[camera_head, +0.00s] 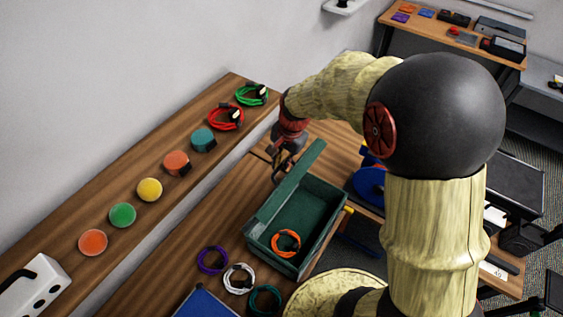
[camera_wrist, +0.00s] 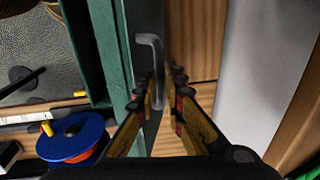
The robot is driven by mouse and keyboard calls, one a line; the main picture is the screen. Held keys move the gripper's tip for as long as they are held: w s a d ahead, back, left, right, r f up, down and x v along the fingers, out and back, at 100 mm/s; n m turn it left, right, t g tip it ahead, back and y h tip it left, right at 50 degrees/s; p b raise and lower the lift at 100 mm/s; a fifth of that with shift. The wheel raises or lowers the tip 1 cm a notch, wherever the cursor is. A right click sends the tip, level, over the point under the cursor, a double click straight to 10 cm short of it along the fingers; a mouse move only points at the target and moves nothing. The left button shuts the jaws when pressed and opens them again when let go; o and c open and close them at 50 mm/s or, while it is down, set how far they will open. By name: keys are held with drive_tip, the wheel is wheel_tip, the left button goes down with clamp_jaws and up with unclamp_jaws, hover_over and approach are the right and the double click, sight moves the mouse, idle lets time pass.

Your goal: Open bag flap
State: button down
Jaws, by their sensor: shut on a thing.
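The bag (camera_head: 322,213) is a dark green open-topped box on the wooden table; an orange cable coil (camera_head: 286,242) lies inside it. Its flap (camera_head: 287,189) stands raised along the bag's left side, and the inside is uncovered. My gripper (camera_head: 281,166) is at the far end of the flap, on its outer left side. In the wrist view, my gripper (camera_wrist: 167,92) has its yellow fingers around the flap's grey handle (camera_wrist: 150,42), shut on it. The green bag edge (camera_wrist: 112,45) runs beside the fingers. The exact finger contact is partly hidden.
A raised wooden shelf (camera_head: 60,262) with colored discs and cables runs along the wall.

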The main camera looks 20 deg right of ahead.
idle(0.7)
drive_tip(key=shift+w+a+r+p, duration=0.2)
drive_tip(key=shift+w+a+p, duration=0.1)
drive_tip(key=shift+p, duration=0.25)
drive_tip(key=w+a+g+p, duration=0.1)
drive_tip(key=w+a+p, duration=0.1)
drive_tip(key=w, duration=0.3)
drive_tip(key=shift+a+h, duration=0.4)
drive_tip(key=shift+a, duration=0.3)
drive_tip(key=shift+f, duration=0.15)
drive_tip(key=c, duration=1.9)
unclamp_jaws()
